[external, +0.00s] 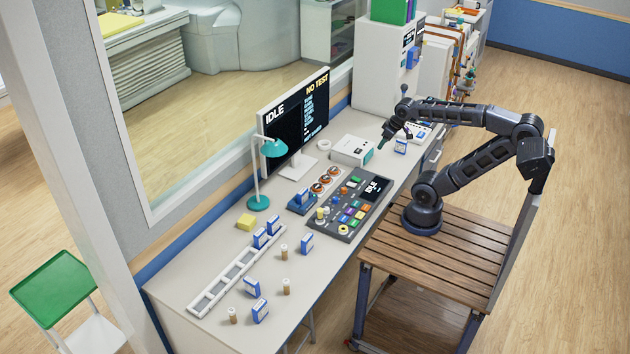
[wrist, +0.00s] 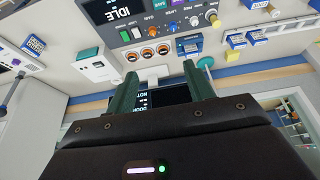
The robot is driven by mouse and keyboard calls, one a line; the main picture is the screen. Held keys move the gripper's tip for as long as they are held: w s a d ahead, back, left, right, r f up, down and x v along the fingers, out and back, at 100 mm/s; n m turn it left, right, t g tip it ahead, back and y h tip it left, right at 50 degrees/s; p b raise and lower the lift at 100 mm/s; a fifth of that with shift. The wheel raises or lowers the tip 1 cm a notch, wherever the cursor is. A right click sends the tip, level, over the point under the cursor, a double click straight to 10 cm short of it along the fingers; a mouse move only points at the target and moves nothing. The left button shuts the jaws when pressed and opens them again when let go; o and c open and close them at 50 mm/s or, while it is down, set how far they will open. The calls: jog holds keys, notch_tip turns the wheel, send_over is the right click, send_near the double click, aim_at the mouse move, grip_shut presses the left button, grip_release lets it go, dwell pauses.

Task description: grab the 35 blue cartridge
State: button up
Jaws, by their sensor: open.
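Several blue-and-white cartridges are in view, and their numbers are too small to read, so I cannot tell which is 35. One cartridge (external: 401,146) stands on the desk near my gripper (external: 384,142). Others are at the rack (external: 260,238), on the front desk (external: 306,243) (external: 252,286) (external: 260,310), and by the control panel (external: 302,201). In the wrist view, my gripper (wrist: 160,58) is open and empty, with two dark green fingers apart. One cartridge (wrist: 33,46) is at upper left there, and others (wrist: 236,41) (wrist: 257,36) are at upper right.
A monitor (external: 292,108), a teal lamp (external: 272,148), a white box (external: 353,150) and a control panel (external: 350,207) crowd the desk. Small brown-bodied vials (external: 286,286) stand among the front cartridges. A white rack (external: 225,283) lies along the desk. A tall white cabinet (external: 383,70) stands behind.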

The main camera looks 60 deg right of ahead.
jog(key=shift+w+a, duration=0.1)
jog(key=w+a+f+n+g, duration=0.1)
jog(key=w+a+f+n, duration=0.1)
jog(key=w+a+n, duration=0.35)
jog(key=n+g, duration=0.4)
jog(key=n, duration=0.9)
send_over(307, 237)
jog(key=shift+m, duration=0.25)
jog(key=f, duration=2.7)
jog(key=shift+d, duration=0.25)
jog(key=shift+s+a+f, duration=0.15)
jog(key=shift+a+f, duration=0.1)
jog(key=shift+f, duration=5.45)
jog(key=c, duration=1.1)
jog(key=shift+r, duration=0.1)
